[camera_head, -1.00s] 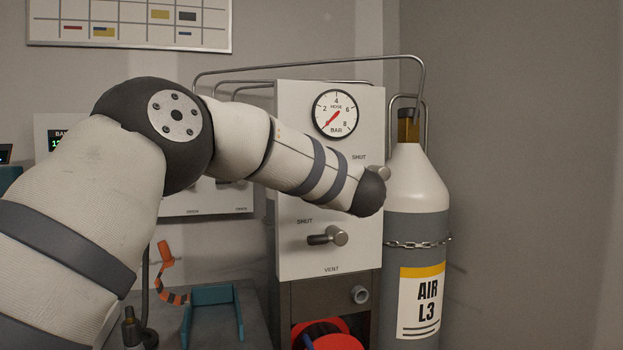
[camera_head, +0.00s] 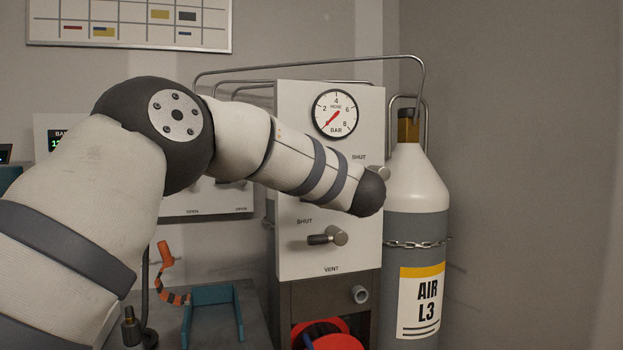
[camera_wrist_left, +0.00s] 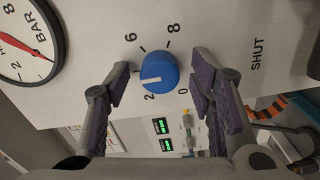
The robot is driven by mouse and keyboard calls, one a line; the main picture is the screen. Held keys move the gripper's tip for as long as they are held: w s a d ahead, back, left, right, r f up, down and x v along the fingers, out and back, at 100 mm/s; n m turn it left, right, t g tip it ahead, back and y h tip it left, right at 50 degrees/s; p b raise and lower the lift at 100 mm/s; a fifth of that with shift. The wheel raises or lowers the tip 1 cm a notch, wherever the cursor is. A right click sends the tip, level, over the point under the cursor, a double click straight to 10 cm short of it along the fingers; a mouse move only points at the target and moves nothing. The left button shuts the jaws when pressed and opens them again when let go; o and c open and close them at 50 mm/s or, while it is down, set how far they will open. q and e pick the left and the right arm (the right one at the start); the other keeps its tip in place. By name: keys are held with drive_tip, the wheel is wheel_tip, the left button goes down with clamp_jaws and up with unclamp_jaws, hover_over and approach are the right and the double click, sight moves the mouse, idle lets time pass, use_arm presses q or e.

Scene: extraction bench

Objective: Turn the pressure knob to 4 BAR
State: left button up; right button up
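The blue pressure knob (camera_wrist_left: 158,72) sits on the white panel (camera_wrist_left: 225,28) in the left wrist view. Its white pointer line faces left in that picture, just past the 2 mark. The 0, 2, 6 and 8 marks show; the 4 is not visible, apparently behind a finger. My left gripper (camera_wrist_left: 161,75) is open, one finger on each side of the knob, with gaps visible. In the head view my left arm hides the knob and gripper. My right gripper is not in view.
A vent lever (camera_head: 327,238) sticks out below my forearm. A chained AIR L3 cylinder (camera_head: 415,230) stands right of the panel. Metal pipes (camera_head: 310,63) run above. A teal tray (camera_head: 212,296) lies on the bench at lower left.

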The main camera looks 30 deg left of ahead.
use_arm(q)
drive_tip(key=v, duration=1.2)
